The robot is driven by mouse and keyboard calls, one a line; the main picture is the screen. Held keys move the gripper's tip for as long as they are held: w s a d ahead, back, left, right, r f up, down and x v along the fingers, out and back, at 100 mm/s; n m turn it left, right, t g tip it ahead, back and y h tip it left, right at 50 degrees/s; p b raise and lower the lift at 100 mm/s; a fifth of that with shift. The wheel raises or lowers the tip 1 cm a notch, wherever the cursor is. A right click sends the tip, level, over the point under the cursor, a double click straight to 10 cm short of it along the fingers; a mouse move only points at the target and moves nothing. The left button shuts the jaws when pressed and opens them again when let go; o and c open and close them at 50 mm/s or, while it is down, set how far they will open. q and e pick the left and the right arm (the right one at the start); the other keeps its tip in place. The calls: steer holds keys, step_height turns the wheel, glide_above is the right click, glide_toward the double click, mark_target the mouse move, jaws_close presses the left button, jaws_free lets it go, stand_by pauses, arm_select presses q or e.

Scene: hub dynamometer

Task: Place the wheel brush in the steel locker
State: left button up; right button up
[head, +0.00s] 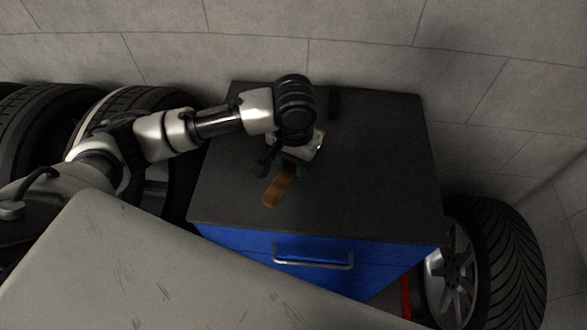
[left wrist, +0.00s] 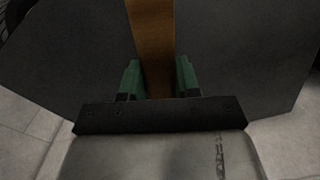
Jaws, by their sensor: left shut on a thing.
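My left gripper (head: 290,168) is over the dark top of the blue cabinet. It is shut on the wheel brush (head: 277,190), whose flat brown handle sticks out toward the cabinet's front. In the left wrist view the brown handle of the wheel brush (left wrist: 152,35) runs between the green fingertips of my left gripper (left wrist: 158,78). The brush's other end is hidden by the gripper and wrist. I cannot tell whether the brush touches the top. Nothing in view is clearly a steel locker. My right gripper is not in view.
The blue cabinet (head: 225,239) has a dark flat top and a silver handle (head: 313,260) on its shut front. A small dark thing (head: 333,103) is near its back edge. Tyres stand at left; a wheel (head: 490,265) stands at right. A block wall is behind.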

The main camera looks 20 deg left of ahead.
mark_target(294, 182)
arm_select(q)
steer(key=shift+f, duration=1.95)
steer(key=shift+f, duration=0.1)
steer(key=o, duration=0.8)
steer(key=shift+o, duration=0.2)
step_height(294, 182, up, 12)
steer(key=shift+w+r, duration=0.1)
